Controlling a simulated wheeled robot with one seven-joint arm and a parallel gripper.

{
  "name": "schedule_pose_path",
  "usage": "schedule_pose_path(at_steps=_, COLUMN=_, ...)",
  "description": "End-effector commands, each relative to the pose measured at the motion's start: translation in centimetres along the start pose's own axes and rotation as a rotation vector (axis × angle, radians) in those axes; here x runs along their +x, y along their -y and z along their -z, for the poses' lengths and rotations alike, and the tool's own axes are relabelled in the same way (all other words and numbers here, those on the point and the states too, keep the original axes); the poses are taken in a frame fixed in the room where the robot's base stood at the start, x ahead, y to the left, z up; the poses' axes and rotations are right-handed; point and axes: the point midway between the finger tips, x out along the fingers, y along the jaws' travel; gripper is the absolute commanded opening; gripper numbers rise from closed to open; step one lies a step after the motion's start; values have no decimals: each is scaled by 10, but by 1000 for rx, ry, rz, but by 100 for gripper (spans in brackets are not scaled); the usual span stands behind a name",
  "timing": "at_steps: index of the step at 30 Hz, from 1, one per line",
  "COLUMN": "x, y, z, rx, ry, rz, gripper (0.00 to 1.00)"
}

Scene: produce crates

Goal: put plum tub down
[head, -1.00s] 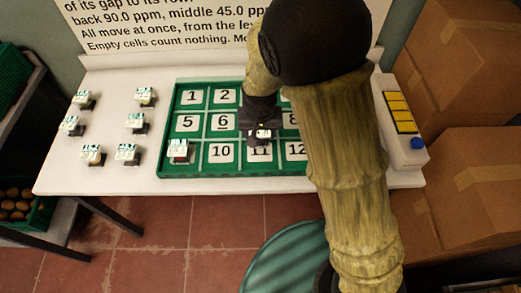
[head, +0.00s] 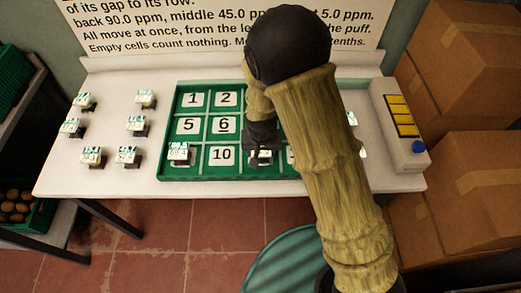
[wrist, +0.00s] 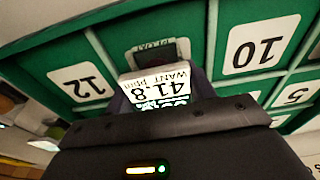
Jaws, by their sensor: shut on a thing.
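My gripper (head: 262,140) is shut on a small dark tub with a white label card (head: 262,157), over cell 11 in the front row of the green numbered tray (head: 230,177). In the wrist view the tub's card (wrist: 160,85) reads 41.8 WANT ppm, upside down, between the fingers. Its dark body shows beyond the card, with small lettering too blurred to read surely as plum. Cells 10 and 12 lie on either side. I cannot tell whether the tub touches the cell floor. My arm hides much of the tray's right side.
Another tub (head: 179,152) sits in the front-left cell. Several carded tubs (head: 130,154) stand on the white table (head: 60,180) at left. Others (head: 352,118) show right of my arm. A panel with yellow bars and a blue button (head: 402,115) stands at the right edge.

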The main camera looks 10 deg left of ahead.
Motion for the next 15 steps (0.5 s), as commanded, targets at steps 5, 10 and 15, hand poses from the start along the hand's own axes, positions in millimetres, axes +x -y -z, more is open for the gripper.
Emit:
schedule_pose_path(at_steps=5, x=-1, y=2, z=0, rx=-3, ry=-1, rz=1, gripper=29)
schedule_pose_path(at_steps=10, x=2, y=3, z=-1, rx=-5, ry=0, rz=1, gripper=62)
schedule_pose_path(at_steps=15, x=2, y=2, z=-1, rx=-5, ry=0, rz=1, gripper=76)
